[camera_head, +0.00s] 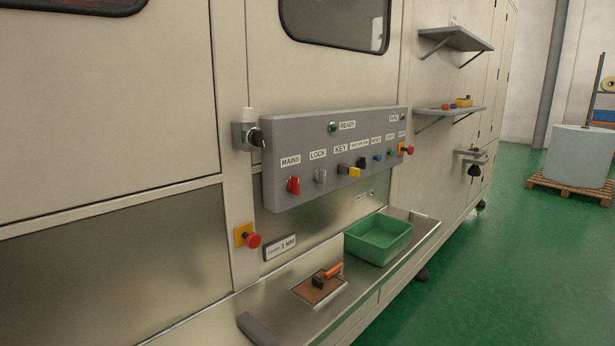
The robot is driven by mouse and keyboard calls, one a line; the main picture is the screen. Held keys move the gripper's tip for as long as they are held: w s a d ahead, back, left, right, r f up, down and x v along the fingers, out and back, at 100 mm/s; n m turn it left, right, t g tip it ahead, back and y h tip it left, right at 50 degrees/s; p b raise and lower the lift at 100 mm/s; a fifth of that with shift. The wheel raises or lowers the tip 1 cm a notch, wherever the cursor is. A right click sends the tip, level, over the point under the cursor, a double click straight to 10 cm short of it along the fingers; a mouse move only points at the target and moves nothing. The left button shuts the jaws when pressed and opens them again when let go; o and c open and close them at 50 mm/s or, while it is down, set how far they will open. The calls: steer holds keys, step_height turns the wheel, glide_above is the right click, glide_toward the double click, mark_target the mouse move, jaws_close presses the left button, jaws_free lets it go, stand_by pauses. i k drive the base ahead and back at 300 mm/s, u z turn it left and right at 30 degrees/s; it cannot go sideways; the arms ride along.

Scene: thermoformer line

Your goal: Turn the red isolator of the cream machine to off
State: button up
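The cream machine (110,110) fills the left and middle of the head view. A grey control panel (330,135) stands out from its front. The red isolator (293,185) is a red rotary handle at the panel's lower left, under a label reading MAINS (290,161). Its handle looks roughly upright; I cannot read any position marks around it. To its right are a grey knob (320,175) under LOCK and a yellow-tagged item (353,172) under KEY. My gripper is not in view.
Red emergency buttons (250,238) (408,150) sit below left of the panel and at its right end. A steel ledge below carries a green bin (378,239) and a brown pad (318,287) with an orange-handled tool. Shelves (455,40) jut out at right. Green floor (520,270) is clear at right.

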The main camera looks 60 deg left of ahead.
mark_target(293, 184)
steer(key=u, duration=0.4)
steer(key=i, duration=0.6)
steer(key=u, duration=1.1)
steer(key=i, duration=0.3)
steer(key=u, duration=0.25)
